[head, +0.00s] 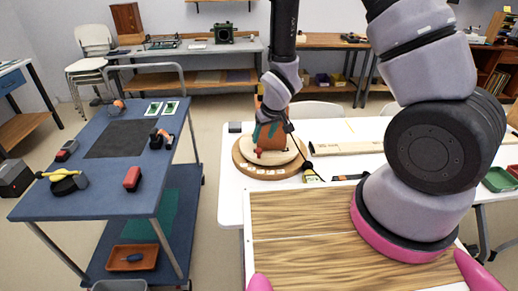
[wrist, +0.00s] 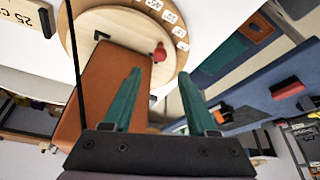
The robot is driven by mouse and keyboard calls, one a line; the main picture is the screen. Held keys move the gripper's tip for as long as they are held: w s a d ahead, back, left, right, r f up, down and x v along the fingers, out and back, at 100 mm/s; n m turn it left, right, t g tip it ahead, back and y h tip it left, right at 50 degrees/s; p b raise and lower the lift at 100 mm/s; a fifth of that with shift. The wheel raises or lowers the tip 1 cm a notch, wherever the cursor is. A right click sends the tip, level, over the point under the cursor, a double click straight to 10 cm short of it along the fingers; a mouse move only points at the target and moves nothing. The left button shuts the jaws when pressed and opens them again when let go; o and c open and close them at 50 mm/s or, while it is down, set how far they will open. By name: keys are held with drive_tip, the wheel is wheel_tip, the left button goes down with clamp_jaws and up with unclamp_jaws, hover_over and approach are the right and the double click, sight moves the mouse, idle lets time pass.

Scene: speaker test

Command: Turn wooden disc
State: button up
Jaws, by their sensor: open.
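The round wooden disc (head: 287,161) lies on the white table, with small white labels along its front. A brown box-like block (head: 271,136) stands upright on it, beside a red knob (head: 259,152). In the wrist view the disc (wrist: 122,22), block (wrist: 106,70) and red knob (wrist: 159,52) show beyond my fingers. My gripper (head: 264,131) is at the block, partly merging with it in the head view. Its teal fingers (wrist: 164,88) are apart with nothing held between them. The left finger overlaps the block's edge; the right finger is over open space. Contact cannot be told.
A yellow-black tape measure (head: 311,173) and a long wooden board (head: 345,147) lie right of the disc. A small dark box (head: 235,127) is behind it. A blue cart (head: 97,193) with tools stands left, across a floor gap. A wood-grain panel (head: 300,235) fills the front.

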sight(259, 150)
drive_tip(key=x, duration=0.9)
drive_tip(key=shift+w+f, duration=0.2)
drive_tip(key=shift+f, duration=0.15)
clamp_jaws()
idle(0.9)
